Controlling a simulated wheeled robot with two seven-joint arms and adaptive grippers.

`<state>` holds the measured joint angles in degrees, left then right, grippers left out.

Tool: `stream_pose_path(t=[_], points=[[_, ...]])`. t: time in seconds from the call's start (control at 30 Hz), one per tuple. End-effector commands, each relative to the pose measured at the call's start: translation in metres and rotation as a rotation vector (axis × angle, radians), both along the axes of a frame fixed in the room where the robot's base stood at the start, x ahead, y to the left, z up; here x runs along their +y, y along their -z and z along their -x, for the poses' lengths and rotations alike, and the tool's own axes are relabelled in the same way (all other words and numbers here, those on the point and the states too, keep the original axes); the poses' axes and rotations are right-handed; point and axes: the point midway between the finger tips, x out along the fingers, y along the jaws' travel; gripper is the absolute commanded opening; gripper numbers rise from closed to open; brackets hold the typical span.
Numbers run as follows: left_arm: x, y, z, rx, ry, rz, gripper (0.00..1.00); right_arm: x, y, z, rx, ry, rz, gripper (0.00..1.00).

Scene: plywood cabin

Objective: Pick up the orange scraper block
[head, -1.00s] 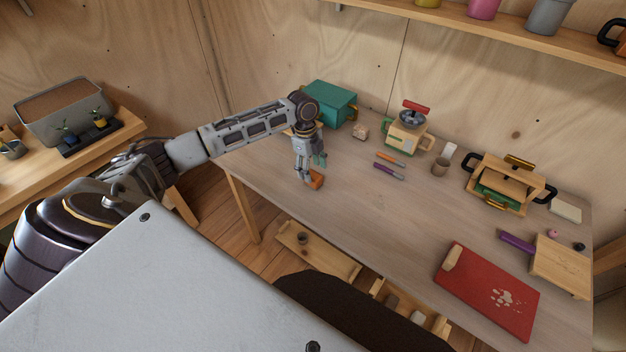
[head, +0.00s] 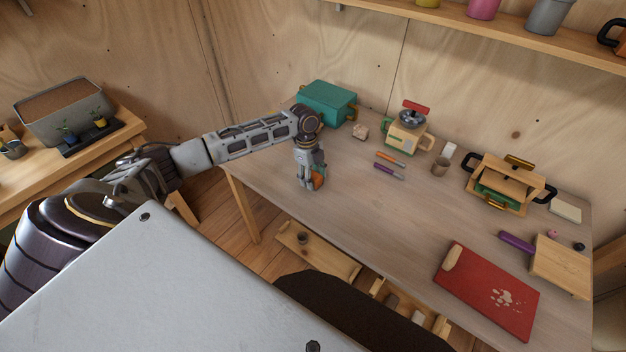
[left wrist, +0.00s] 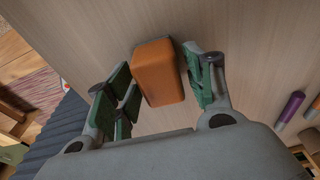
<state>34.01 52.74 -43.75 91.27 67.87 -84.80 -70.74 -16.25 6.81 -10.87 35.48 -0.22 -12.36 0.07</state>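The orange scraper block (head: 319,179) is on the wooden table near its left front edge, partly hidden by my left gripper (head: 310,184). My left gripper points down at the block. In the left wrist view the block (left wrist: 158,72) is between the green-padded fingers of the gripper (left wrist: 162,85). The right-hand finger is close beside the block, and a small gap shows at the left-hand fingertip. The fingers look open around the block; contact cannot be made out. My right gripper is not in view.
A teal box (head: 327,101) stands behind my left arm. Orange and purple handled tools (head: 388,170) lie right of the gripper.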

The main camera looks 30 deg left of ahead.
Motion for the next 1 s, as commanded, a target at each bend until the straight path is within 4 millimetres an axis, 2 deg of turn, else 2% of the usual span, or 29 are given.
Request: stream_pose_path(t=[0.03, 0.27, 0.67, 0.87, 1.0], points=[[0.000, 0.000, 0.000, 0.000, 0.000, 0.000, 0.42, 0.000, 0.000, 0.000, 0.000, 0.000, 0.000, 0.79], [0.000, 0.000, 0.000, 0.000, 0.000, 0.000, 0.13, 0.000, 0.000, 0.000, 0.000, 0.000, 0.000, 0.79], [0.000, -0.006, -0.001, -0.002, 0.000, 0.000, 0.13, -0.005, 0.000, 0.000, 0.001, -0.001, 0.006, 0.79], [0.000, -0.026, -0.001, -0.003, 0.000, -0.001, 0.13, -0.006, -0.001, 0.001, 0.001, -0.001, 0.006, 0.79], [0.000, -0.046, -0.001, -0.003, 0.000, 0.000, 0.13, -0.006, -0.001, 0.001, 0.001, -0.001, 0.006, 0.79]])
